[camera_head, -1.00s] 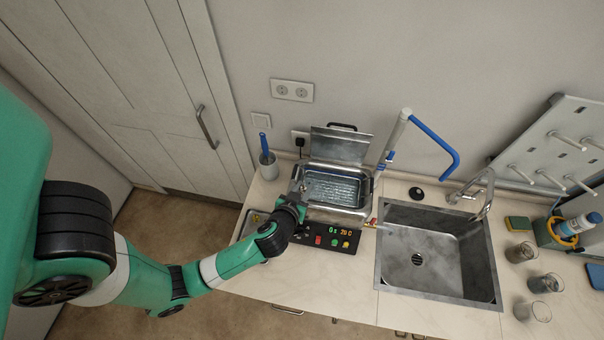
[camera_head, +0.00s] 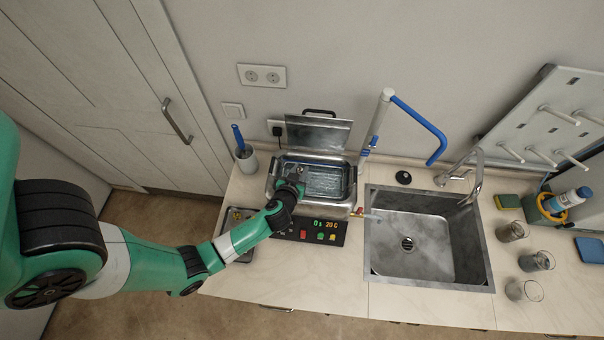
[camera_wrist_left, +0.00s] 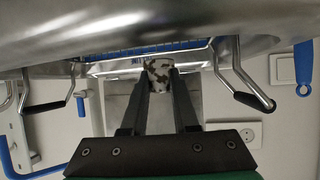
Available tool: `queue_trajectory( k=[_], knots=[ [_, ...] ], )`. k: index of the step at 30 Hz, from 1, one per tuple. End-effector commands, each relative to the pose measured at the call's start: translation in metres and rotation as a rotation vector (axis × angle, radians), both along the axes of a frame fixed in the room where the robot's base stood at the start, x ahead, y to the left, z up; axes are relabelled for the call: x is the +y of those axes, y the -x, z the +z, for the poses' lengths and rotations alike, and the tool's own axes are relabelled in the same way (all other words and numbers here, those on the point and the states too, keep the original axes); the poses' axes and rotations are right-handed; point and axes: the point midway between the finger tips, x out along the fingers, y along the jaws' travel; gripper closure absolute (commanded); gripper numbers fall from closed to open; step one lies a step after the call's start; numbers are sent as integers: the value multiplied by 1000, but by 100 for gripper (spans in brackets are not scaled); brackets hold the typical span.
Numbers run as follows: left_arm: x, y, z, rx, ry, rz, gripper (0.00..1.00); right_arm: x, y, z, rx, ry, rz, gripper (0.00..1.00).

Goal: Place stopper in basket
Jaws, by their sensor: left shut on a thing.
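My left gripper (camera_head: 294,183) is over the left side of the open metal bath (camera_head: 350,198) in the head view. In the left wrist view its two dark fingers are shut on a small, pale, dark-speckled piece, seemingly the stopper (camera_wrist_left: 158,70). The mesh basket (camera_head: 328,181) sits inside the bath, partly covered by my gripper. I cannot tell the stopper's height above it. My right gripper is not in view.
The bath's lid (camera_head: 318,133) stands open behind it. A control panel (camera_head: 318,231) is in front. A small dark tray (camera_head: 238,216) lies to the left, and a holder (camera_head: 247,161) with a blue-handled tool stands behind it. The sink (camera_head: 425,240) is to the right.

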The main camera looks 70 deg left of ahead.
Motion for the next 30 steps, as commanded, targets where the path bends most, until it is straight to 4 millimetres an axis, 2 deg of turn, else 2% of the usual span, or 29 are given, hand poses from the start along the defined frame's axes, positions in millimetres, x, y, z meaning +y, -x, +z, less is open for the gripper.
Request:
queue_trajectory(
  k=[1, 3, 9, 28, 29, 30],
  knots=[
    [1, 1, -20, 2, 0, 3, 100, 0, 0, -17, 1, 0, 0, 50],
    [1, 2, -24, 1, 0, 3, 100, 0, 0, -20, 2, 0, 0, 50],
    [1, 2, -20, 0, 1, 4, 100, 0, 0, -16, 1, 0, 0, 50],
    [1, 2, -32, 2, 1, 3, 100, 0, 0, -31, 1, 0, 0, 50],
    [1, 2, -32, 2, 1, 3, 68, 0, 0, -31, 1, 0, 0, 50],
    [1, 2, -32, 2, 1, 3, 61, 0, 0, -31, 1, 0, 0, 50]
  ],
)
